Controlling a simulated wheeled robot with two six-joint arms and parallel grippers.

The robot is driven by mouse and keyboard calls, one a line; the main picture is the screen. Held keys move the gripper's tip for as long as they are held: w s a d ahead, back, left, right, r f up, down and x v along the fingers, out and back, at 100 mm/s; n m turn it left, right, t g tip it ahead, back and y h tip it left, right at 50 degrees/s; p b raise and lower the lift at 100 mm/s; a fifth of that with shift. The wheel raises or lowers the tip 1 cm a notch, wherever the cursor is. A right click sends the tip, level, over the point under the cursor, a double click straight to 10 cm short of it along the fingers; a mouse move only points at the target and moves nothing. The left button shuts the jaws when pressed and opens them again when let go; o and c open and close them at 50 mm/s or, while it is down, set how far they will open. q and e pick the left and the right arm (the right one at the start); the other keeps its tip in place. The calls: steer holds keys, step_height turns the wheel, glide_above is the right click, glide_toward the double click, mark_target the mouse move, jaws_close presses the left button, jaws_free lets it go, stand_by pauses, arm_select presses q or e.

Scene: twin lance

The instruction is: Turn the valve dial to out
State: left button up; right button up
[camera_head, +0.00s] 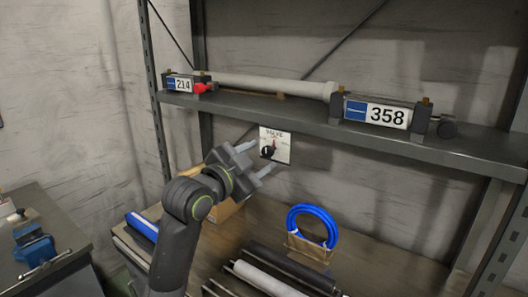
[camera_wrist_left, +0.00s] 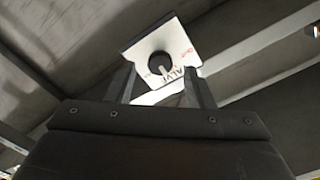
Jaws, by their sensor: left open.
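The valve dial (camera_head: 267,152) is a black round knob on a white square panel (camera_head: 283,153) with red lettering, mounted just below the shelf edge. The dial also shows in the left wrist view (camera_wrist_left: 160,63), with a pale pointer mark on its lower side there. The small labels around it are too blurred to read surely. My left gripper (camera_head: 256,159) is open in front of the panel. In the left wrist view its two fingers (camera_wrist_left: 161,88) stand apart on either side below the dial, and nothing is between them. I cannot tell contact. My right gripper is out of view.
A metal shelf (camera_head: 300,122) runs above the panel, carrying a grey tube (camera_head: 270,85) between holders marked 214 and 358. A blue coil (camera_head: 312,222) and dark rollers (camera_head: 285,268) are on the lower surface. A side bench (camera_head: 60,240) stands at left.

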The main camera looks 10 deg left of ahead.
mark_target(270, 150)
arm_select(q)
steer(key=shift+x, duration=1.4)
steer(key=c, duration=1)
steer(key=shift+r+n+p, duration=0.15)
steer(key=shift+n+p, duration=0.55)
steer(key=shift+p, duration=0.25)
steer(key=n+p, duration=0.6)
steer(key=p, duration=0.1)
steer(key=shift+n, duration=0.4)
steer(key=n+p, duration=0.2)
steer(key=shift+n+p, duration=0.3)
steer(key=shift+p, duration=0.05)
steer(key=shift+n+p, duration=0.45)
steer(key=shift+n, duration=0.15)
